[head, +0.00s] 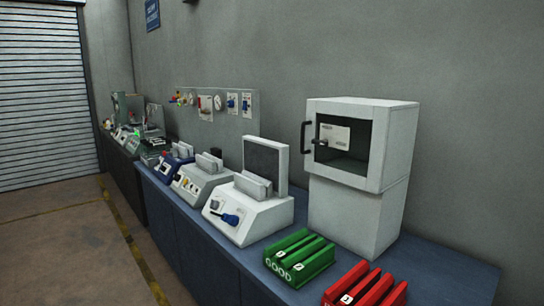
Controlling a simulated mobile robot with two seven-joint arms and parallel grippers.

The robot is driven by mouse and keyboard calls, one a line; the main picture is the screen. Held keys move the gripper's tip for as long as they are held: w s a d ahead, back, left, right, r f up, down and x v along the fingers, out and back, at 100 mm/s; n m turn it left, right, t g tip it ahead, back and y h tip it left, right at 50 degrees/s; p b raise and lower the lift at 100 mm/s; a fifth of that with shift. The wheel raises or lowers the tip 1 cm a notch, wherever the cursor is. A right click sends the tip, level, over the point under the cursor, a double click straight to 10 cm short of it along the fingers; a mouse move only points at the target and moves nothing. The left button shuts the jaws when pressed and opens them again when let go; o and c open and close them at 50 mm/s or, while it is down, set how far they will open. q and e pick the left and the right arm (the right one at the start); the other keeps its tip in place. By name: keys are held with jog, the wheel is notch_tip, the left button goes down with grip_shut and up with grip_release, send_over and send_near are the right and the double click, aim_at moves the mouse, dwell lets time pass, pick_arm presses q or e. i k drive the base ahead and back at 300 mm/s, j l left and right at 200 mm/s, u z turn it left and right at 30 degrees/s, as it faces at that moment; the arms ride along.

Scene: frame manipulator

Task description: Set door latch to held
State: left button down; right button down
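A white box-shaped cabinet (399,150) stands on a white pedestal on the bench, right of centre. Its front door has a white frame (345,177) around a dark window (343,155), and it looks shut. A black bar handle (305,137) is at the door's left side. A small dark knob or lever (320,142) and a pale plate (335,135) show at the window; whether either is the latch, and its setting, I cannot tell. Neither of my grippers is in view.
A blue bench (445,272) runs along the grey wall. Green (299,258) and red (366,288) ribbed blocks lie in front of the cabinet. A white device with a blue lever (250,218) and several others stand left. The floor at left is clear.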

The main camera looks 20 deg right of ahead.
aim_at(324, 142)
jog(key=i+j+z, duration=0.4)
jog(key=i+j, duration=0.15)
jog(key=i+j+z, duration=0.2)
jog(key=j, duration=0.2)
jog(key=i+j+z, duration=0.2)
jog(key=j, duration=0.2)
jog(key=i+j+z, duration=0.2)
jog(key=j, duration=0.25)
